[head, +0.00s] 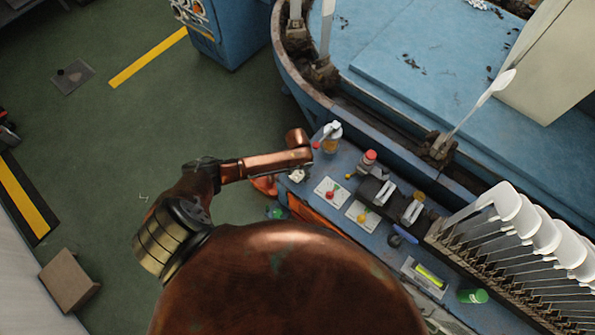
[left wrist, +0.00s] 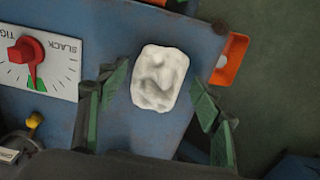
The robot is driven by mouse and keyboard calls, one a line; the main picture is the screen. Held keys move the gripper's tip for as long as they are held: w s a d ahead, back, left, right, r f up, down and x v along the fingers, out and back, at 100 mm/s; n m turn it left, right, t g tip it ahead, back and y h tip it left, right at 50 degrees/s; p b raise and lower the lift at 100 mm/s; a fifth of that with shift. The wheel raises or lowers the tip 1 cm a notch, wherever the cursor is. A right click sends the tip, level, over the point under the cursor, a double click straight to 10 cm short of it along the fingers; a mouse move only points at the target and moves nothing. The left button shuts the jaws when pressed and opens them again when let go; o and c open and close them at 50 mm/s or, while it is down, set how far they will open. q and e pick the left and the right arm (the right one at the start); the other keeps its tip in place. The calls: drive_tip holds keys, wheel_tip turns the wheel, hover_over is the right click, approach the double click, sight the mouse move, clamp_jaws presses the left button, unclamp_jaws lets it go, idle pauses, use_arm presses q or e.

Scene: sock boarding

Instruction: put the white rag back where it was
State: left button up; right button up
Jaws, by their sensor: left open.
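The white rag (left wrist: 160,77) lies crumpled on the blue bench top near its end. In the left wrist view it sits between the two green-padded fingers of my left gripper (left wrist: 158,92), which are spread apart, with a gap on both sides of it. In the head view my left arm reaches in over the left end of the bench, and a small part of the rag (head: 297,175) shows beside the gripper (head: 303,157). The wrist hides much of that spot. My right gripper is not in view.
A dial plate marked SLACK (left wrist: 38,62) with a red pointer is left of the rag. An orange bracket (left wrist: 231,58) is at the bench edge. A spray bottle (head: 331,138) and a red-capped bottle (head: 368,160) stand nearby. White sock forms (head: 535,230) line the right.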

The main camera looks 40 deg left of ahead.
sight(298, 171)
use_arm(q)
wheel_tip(298, 171, up, 12)
drive_tip(key=p, duration=0.4)
drive_tip(key=shift+r, duration=0.15)
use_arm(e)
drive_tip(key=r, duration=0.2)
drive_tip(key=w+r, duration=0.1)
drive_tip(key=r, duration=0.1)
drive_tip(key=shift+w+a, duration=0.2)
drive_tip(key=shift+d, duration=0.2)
